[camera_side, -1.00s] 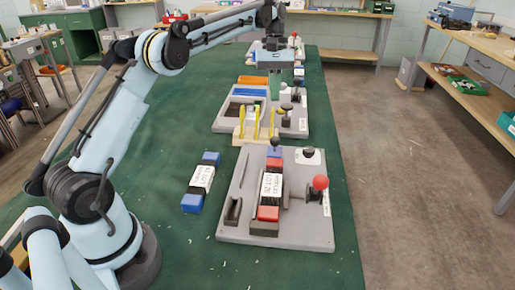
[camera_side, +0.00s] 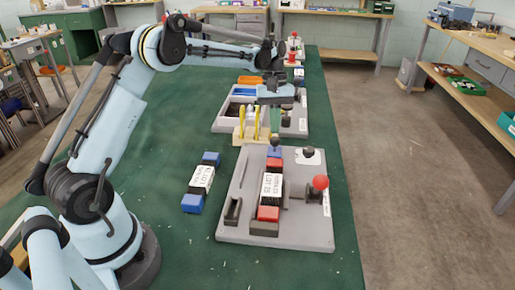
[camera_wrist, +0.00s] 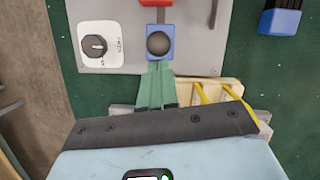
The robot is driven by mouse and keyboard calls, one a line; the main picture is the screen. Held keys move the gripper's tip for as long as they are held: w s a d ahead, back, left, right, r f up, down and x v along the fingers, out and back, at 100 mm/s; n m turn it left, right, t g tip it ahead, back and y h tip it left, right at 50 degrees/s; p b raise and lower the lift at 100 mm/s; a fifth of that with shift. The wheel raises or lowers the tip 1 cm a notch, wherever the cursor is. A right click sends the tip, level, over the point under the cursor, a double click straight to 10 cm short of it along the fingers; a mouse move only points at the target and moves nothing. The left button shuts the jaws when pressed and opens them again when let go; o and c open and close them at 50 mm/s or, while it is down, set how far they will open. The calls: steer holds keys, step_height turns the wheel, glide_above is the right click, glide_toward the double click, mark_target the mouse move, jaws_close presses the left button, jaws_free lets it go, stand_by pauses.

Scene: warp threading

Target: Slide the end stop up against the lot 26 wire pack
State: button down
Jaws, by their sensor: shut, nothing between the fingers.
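The lot 26 wire pack (camera_side: 271,188) lies on the near grey fixture board (camera_side: 236,224), with a white label and red ends. Its far red end (camera_wrist: 155,2) shows at the top edge of the wrist view. The end stop is a blue block (camera_side: 274,152) with a round dark knob (camera_wrist: 158,42), beyond the pack's far end. A short gap separates the stop and pack in the wrist view. My gripper (camera_side: 276,138) is shut and empty. Its green fingertips (camera_wrist: 157,65) are at the stop's far side; I cannot tell if they touch it.
Another labelled pack with blue ends (camera_side: 202,179) lies on the green mat left of the board. A red-knobbed lever (camera_side: 320,184) stands at the right of the board. Yellow upright pieces (camera_side: 257,124) and another grey fixture lie just behind my gripper.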

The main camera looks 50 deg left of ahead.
steer(key=shift+s+d, duration=1.05)
step_height(320, 180, up, 12)
steer(key=s+m+t+y, duration=0.1)
steer(key=s+m+t, duration=0.1)
steer(key=s+d+f+m+t+y, duration=0.1)
steer(key=s+d+f+m+t, duration=0.1)
steer(key=s, duration=0.5)
steer(key=s+d+f+m+t, duration=0.3)
steer(key=s+d+m+t, duration=0.2)
steer(key=s+m, duration=0.2)
steer(key=shift+s+d+f+y, duration=0.2)
steer(key=shift+d+f+y, duration=0.1)
steer(key=shift+d+y, duration=0.1)
